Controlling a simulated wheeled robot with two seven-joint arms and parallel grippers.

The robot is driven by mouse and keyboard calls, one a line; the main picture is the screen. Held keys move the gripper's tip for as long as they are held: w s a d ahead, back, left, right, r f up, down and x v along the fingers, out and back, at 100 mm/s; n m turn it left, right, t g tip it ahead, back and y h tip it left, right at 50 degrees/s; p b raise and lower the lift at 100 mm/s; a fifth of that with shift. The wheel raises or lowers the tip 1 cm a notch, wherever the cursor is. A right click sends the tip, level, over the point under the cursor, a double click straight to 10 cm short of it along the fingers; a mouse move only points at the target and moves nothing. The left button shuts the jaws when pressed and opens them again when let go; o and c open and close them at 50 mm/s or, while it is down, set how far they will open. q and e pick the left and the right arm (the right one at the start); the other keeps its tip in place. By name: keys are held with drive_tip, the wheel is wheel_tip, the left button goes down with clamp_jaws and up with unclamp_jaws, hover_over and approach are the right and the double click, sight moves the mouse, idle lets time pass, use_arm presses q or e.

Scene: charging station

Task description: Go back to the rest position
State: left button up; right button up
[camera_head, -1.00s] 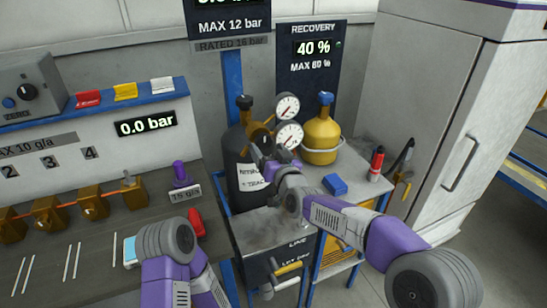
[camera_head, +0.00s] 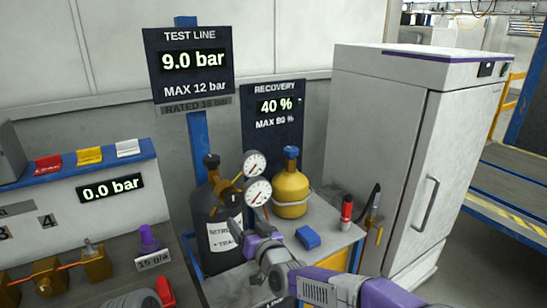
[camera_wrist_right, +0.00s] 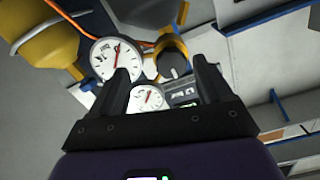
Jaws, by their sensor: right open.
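My right arm reaches in from the bottom of the head view, with my right gripper (camera_head: 246,222) in front of the dark nitrogen cylinder (camera_head: 222,205). In the right wrist view my right gripper (camera_wrist_right: 162,85) is open, with nothing between its two dark fingers. Two round gauges (camera_head: 257,178) stand beyond it; they also show past the fingers in the wrist view (camera_wrist_right: 115,58). Whether the fingers touch the regulator is not clear. A grey rounded link of my own shows at the bottom left; my left gripper is not visible.
A yellow recovery cylinder (camera_head: 291,187) stands on the cart right of the gauges, near a blue block (camera_head: 308,237) and a red bottle (camera_head: 346,212). A white cabinet (camera_head: 390,140) stands at right. The test line sign (camera_head: 190,62) reads 9.0 bar. A workbench (camera_head: 100,290) lies at left.

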drive_tip(key=s+d+f+m+g+h+p, duration=0.2)
drive_tip(key=s+d+f+g, duration=0.3)
drive_tip(key=f, duration=0.8)
drive_tip(key=s+d+f+m+g+h+p, duration=0.1)
drive_tip(key=s+d+f+h, duration=0.15)
drive_tip(key=d+f, duration=0.75)
drive_tip(key=s+d+f+m+g+p, duration=0.1)
drive_tip(key=s+d+f+g, duration=0.1)
drive_tip(key=s+f, duration=0.3)
drive_tip(key=s+d+f+m+g+p, duration=0.1)
drive_tip(key=s+f+g, duration=0.2)
drive_tip(key=s, duration=0.9)
drive_tip(key=s+d+f+m+g+h+p, duration=0.1)
drive_tip(key=s+d+f+g, duration=0.1)
drive_tip(key=s+f, duration=0.6)
drive_tip(key=shift+s+d+f+g, duration=0.25)
drive_tip(key=shift+s+d+g, duration=0.15)
drive_tip(key=shift+g, duration=0.1)
